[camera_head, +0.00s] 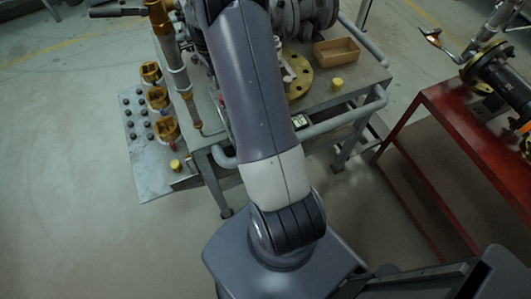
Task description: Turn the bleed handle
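I cannot tell for certain which part is the bleed handle. A dark lever handle (118,12) sticks out to the left from the top of a brass-and-grey upright pipe (172,55) at the upper left. My arm rises from the bottom middle and runs up over the workbench, hiding part of the grey valve body (292,16) behind it. My gripper is not visible; the arm's far end is hidden or beyond the top edge.
The grey metal workbench (345,108) carries a yellow flange (299,78), a wooden box (337,52), and yellow fittings (158,98) on a left side plate (135,150). A red stand (450,120) with a dark pipe assembly (500,80) stands right. Floor at left is clear.

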